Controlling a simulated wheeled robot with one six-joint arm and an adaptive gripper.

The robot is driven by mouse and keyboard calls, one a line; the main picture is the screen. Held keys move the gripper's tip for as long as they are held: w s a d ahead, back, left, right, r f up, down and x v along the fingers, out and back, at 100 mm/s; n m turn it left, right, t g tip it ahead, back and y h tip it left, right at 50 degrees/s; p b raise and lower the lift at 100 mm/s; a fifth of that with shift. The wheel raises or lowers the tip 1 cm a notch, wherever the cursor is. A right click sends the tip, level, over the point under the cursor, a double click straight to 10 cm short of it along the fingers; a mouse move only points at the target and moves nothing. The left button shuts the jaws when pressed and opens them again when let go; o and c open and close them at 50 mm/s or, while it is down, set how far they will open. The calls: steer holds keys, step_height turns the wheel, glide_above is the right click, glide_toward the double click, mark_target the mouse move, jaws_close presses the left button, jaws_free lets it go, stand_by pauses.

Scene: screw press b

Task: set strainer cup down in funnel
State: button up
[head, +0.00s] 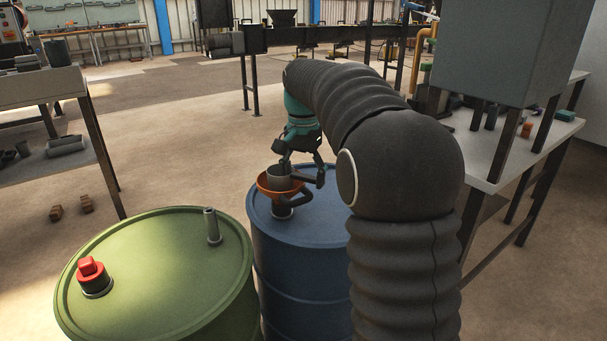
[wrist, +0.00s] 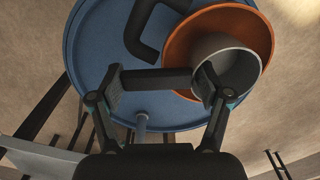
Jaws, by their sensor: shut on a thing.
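The grey strainer cup (head: 278,173) is over the mouth of the orange funnel (head: 278,188), its lower part hidden behind the funnel's near rim in the head view. In the wrist view the cup (wrist: 228,62) sits off toward the funnel's lower right and overlaps its rim; orange wall (wrist: 178,50) shows at its left. I cannot tell whether they touch. My gripper (head: 305,172) is beside the cup. In the wrist view its fingers (wrist: 162,90) are shut on the cup's dark handle (wrist: 158,81). The funnel stands on the blue drum (head: 320,224).
A dark bent pipe (wrist: 140,35) is on the blue drum top beside the funnel. A green drum (head: 160,262) with a red cap (head: 90,268) and a short upright pipe (head: 212,225) stands at the left. A workbench (head: 50,88) is further left.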

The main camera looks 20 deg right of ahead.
steer(key=shift+f, duration=0.35)
steer(key=o, duration=1.2)
step_height(320, 180, up, 12)
